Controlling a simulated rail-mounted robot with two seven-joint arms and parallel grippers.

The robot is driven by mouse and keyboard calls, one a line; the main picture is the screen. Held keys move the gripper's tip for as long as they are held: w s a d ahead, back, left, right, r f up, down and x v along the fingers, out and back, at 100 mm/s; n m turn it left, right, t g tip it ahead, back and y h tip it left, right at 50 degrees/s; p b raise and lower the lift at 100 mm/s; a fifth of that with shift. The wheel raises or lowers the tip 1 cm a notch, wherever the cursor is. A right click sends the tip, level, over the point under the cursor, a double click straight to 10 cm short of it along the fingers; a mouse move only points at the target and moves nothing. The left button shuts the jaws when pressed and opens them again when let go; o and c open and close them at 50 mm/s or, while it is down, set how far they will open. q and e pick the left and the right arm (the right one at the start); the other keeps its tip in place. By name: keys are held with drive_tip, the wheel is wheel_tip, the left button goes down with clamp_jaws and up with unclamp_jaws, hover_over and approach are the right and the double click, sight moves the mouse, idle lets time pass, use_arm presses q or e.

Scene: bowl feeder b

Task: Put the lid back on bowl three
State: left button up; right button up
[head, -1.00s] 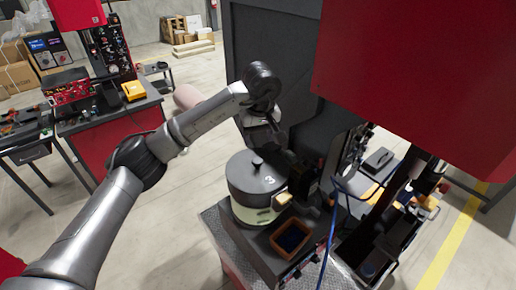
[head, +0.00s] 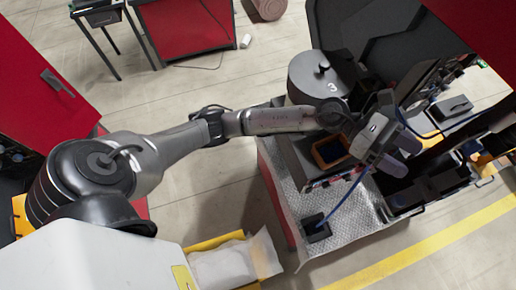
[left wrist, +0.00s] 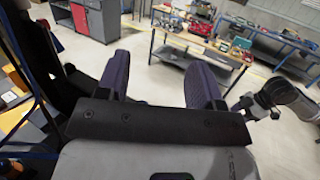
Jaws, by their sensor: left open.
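The dark grey round lid (head: 306,78), marked 3 and with a black knob (head: 322,67), lies flat on top of bowl three on the machine's deck. The bowl's body is almost wholly hidden under the lid and behind my arm. My left gripper (head: 406,157) is to the right of and nearer than the lid, clear of it, over the machine's front edge. Its purple fingers stand apart with nothing between them, as the left wrist view (left wrist: 160,70) also shows.
A square bin with an orange-brown rim (head: 318,158) sits below the lid, close to my left forearm. A blue cable (head: 349,193) runs down to a black box (head: 316,228) on the metal plate. Dark machine panels (head: 380,30) stand behind the bowl. Open floor lies left.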

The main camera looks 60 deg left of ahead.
use_arm(q)
drive_tip(key=s+a+f+m+t+y, duration=0.4)
drive_tip(key=a+f+m+t+y, duration=0.35)
drive_tip(key=m, duration=0.85)
drive_tip(key=s+a+f+m+t+y, duration=0.35)
drive_tip(key=a+f+m+y, duration=0.35)
drive_tip(key=m+y, duration=0.7)
drive_tip(key=s+f+n+g+h, duration=0.1)
drive_tip(key=s+f+n+g, duration=0.1)
drive_tip(key=s+f+g, duration=0.2)
drive_tip(key=s+a+f+n+g+h, duration=0.1)
drive_tip(key=s+f+g, duration=0.3)
drive_tip(key=s, duration=0.7)
drive_tip(key=s+f+n+g+h, duration=0.1)
drive_tip(key=s+f+n+g, duration=0.3)
drive_tip(key=s+f, duration=0.2)
drive_tip(key=shift+s+a+g, duration=0.25)
drive_tip(key=shift+s+g, duration=0.15)
drive_tip(key=shift+s, duration=0.7)
wheel_tip(320, 180, up, 3)
drive_tip(key=p, duration=0.3)
drive_tip(key=shift+r, duration=0.1)
